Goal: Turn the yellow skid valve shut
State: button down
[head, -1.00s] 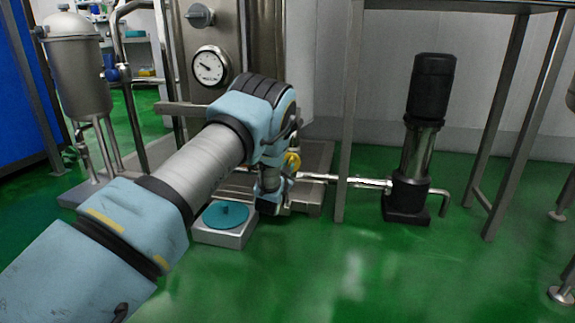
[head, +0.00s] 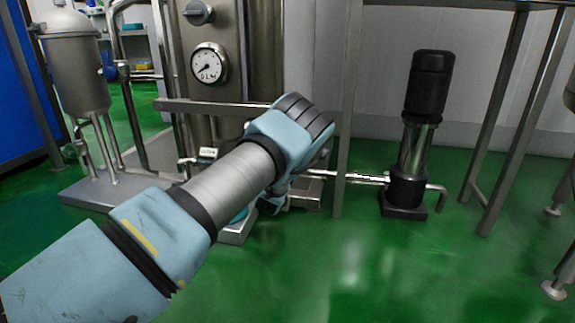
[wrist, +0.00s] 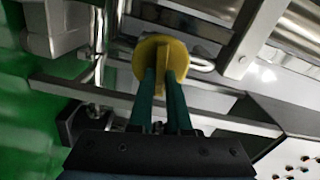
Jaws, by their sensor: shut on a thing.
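The yellow skid valve (wrist: 147,52) shows in the wrist view as a round yellow knob with a raised fin, in front of metal piping. My gripper (wrist: 163,80) is shut on it, its two green fingers on either side of the fin. In the head view my arm hides the valve, and the gripper is only partly seen low beside the skid.
A pressure gauge (head: 208,64) is on the steel tank behind my arm. A horizontal pipe (head: 350,177) runs right to a black-topped pump (head: 409,150). A steel post (head: 346,110) stands close right of my wrist. Green floor (head: 350,270) is clear in front.

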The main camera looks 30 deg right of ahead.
jog(key=shift+f+m, duration=0.1)
jog(key=shift+m, duration=0.9)
jog(key=c, duration=0.9)
grip_release()
jog(key=shift+o, duration=0.2)
jog(key=shift+s, duration=0.1)
jog(key=p+v, duration=0.4)
jog(key=v, duration=0.6)
jog(key=shift+s+a, duration=0.25)
jog(key=shift+a, duration=0.05)
